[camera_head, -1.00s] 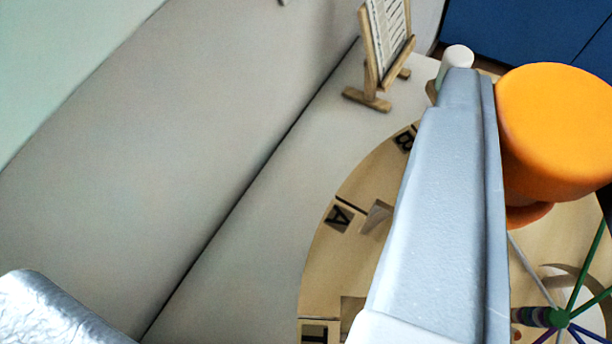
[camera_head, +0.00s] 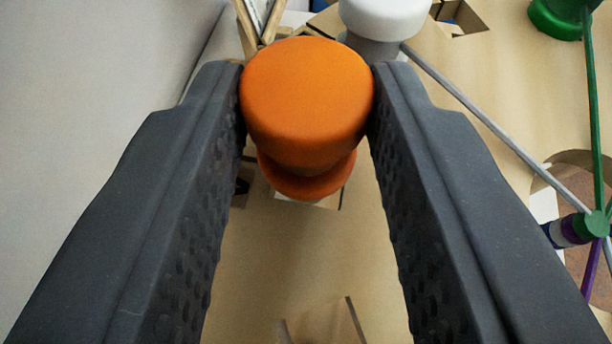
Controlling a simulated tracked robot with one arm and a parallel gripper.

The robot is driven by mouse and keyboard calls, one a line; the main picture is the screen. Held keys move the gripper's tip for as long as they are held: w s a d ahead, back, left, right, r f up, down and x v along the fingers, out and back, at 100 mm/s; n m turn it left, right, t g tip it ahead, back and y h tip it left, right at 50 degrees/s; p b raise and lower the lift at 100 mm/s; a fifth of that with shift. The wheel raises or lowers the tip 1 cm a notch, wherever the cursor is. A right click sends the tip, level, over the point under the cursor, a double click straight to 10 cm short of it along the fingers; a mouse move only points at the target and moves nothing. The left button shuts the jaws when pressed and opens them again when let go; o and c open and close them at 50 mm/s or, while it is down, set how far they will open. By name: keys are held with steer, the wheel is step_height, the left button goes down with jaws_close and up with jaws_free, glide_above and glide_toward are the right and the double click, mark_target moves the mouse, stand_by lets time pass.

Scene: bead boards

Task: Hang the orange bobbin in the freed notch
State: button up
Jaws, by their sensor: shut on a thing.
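The orange bobbin (camera_head: 306,100) is between the two dark textured fingers of my gripper (camera_head: 308,105), near their tips. The fingers touch it on both sides. Its wide round top faces me and a narrower flange shows beneath it. Under the bobbin, on the tan round board (camera_head: 300,245), there is a small pale patch with dark edges, mostly hidden by the bobbin and the left finger. I cannot tell whether it is a notch, or whether the bobbin touches the board.
A white bobbin (camera_head: 385,18) stands close behind on the right, with a grey rod (camera_head: 490,120) running from it to a hub (camera_head: 590,225). A green bobbin (camera_head: 558,18) is at the far right. A wooden stand (camera_head: 262,22) is behind, left. A small wooden piece (camera_head: 325,322) is at the bottom.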

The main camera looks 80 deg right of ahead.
steer(key=shift+f, duration=0.45)
steer(key=shift+r, duration=0.1)
steer(key=o, duration=1)
steer(key=shift+c, duration=0.2)
steer(key=v, duration=1.2)
